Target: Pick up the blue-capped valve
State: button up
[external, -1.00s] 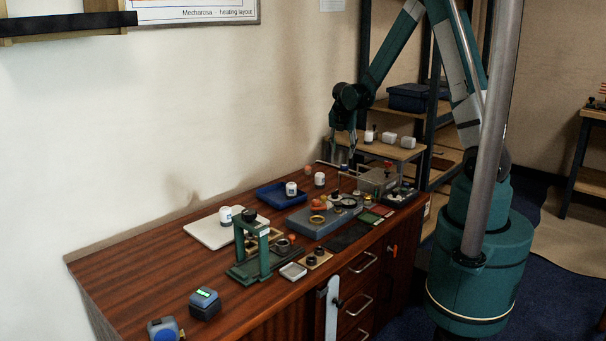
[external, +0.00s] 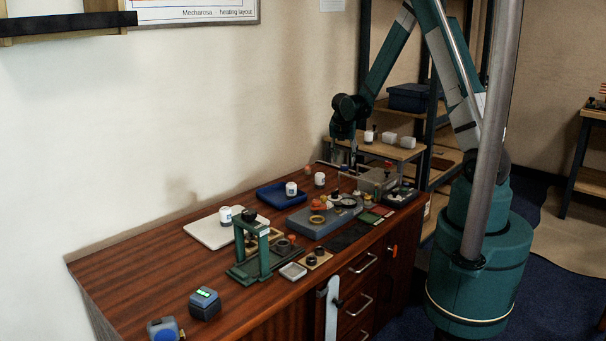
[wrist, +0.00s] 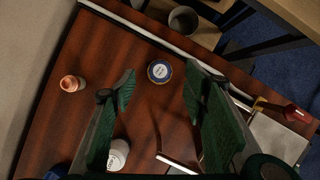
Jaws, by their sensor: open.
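The blue-capped valve (wrist: 159,71) shows in the wrist view from above, as a round piece with a blue rim and a pale labelled top. It stands on the brown wooden bench. My gripper (wrist: 160,82) is open, with one green finger to the left of the valve and one to the right in the picture. The fingers look apart from it, and the height left between them and the valve is hard to judge. In the external view my gripper (external: 343,160) is low over the far end of the bench, and I cannot make out the valve there.
A copper-coloured piece (wrist: 72,83) stands left of the fingers, and a white jar (wrist: 117,155) is close below the left finger in the picture. A grey box with a red part (wrist: 285,130) lies right. A rail (wrist: 150,30) edges the bench's far end.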

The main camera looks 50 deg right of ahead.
aim_at(344, 166)
jog(key=shift+d+f, duration=0.15)
jog(key=shift+f, duration=0.35)
jog(key=shift+w+f, duration=0.1)
jog(key=shift+b+x, duration=0.8)
jog(key=shift+x, duration=1.7)
jog(key=c, duration=0.9)
